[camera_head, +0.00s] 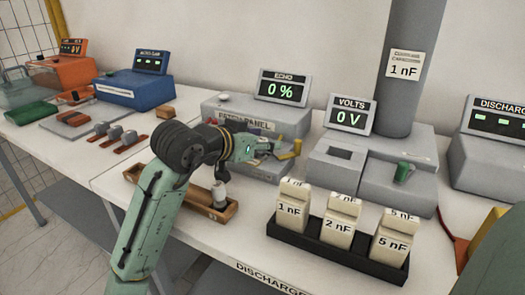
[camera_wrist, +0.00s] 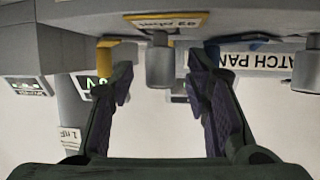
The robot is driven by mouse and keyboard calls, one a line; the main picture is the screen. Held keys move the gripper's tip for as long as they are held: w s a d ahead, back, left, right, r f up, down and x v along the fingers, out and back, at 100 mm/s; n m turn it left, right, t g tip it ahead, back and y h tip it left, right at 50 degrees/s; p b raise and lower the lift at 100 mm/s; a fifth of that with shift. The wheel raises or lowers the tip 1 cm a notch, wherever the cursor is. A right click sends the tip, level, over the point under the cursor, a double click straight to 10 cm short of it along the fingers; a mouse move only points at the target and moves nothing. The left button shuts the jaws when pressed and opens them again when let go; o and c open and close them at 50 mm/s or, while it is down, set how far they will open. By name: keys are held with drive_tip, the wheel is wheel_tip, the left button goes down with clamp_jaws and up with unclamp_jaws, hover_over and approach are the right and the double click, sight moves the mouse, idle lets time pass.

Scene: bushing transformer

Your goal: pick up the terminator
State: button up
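In the wrist view a grey cylinder (camera_wrist: 159,66), possibly the terminator, shows beyond the fingertips, roughly centred in the gap, close to a yellow label reading 93 (camera_wrist: 165,21). In the head view my gripper (camera_head: 282,150) is in front of the grey patch panel (camera_head: 222,106) and partly hides it. A small grey and white cylinder (camera_head: 220,190) stands in the wooden tray (camera_head: 208,207) below my arm. I cannot tell for certain which part is the terminator.
A black rack (camera_head: 318,247) holds several cream blocks marked in nF at the front. The VOLTS unit (camera_head: 350,115) and a tall grey column (camera_head: 400,100) stand to the right. A blue unit (camera_head: 135,90) and an orange unit (camera_head: 66,70) stand at the far left.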

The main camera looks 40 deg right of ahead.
clamp_jaws()
idle(0.3)
drive_tip(key=shift+r, duration=0.1)
